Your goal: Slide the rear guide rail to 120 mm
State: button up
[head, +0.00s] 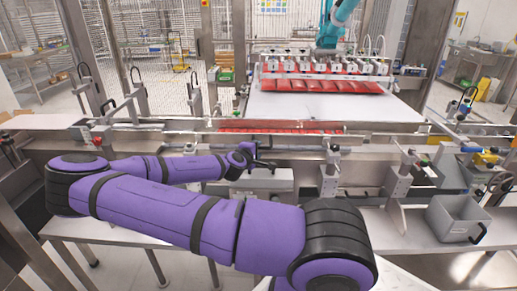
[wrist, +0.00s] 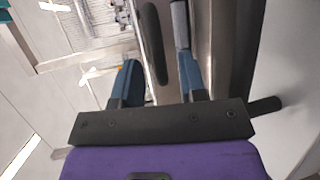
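Long metal guide rails run left to right across the conveyor in the head view. The back one, seemingly the rear guide rail (head: 165,124), lies beyond my gripper; I see no readable millimetre scale. My gripper (head: 262,153) is small and dark at the end of my purple arm, over the front side of the conveyor. In the wrist view, my gripper (wrist: 157,68) has its two blue-grey fingers wide apart. A dark rounded bar (wrist: 154,42), perhaps a handle, shows between and beyond the fingers, with gaps beside it. What it belongs to is unclear.
Red packs (head: 320,87) hang under a suction head (head: 325,68) above a white surface (head: 335,108) at the back. Upright brackets with black handles (head: 90,92) stand on the left. A clamp post (head: 331,165) and a grey bin (head: 458,217) are to the right.

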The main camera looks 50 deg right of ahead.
jog(key=shift+x, duration=1.15)
jog(key=shift+c, duration=0.3)
grip_shut()
jog(key=shift+w+d, duration=0.7)
jog(key=shift+d, duration=0.3)
jog(key=shift+r, duration=0.1)
jog(key=shift+o, duration=0.3)
grip_release()
jog(key=shift+w, duration=0.1)
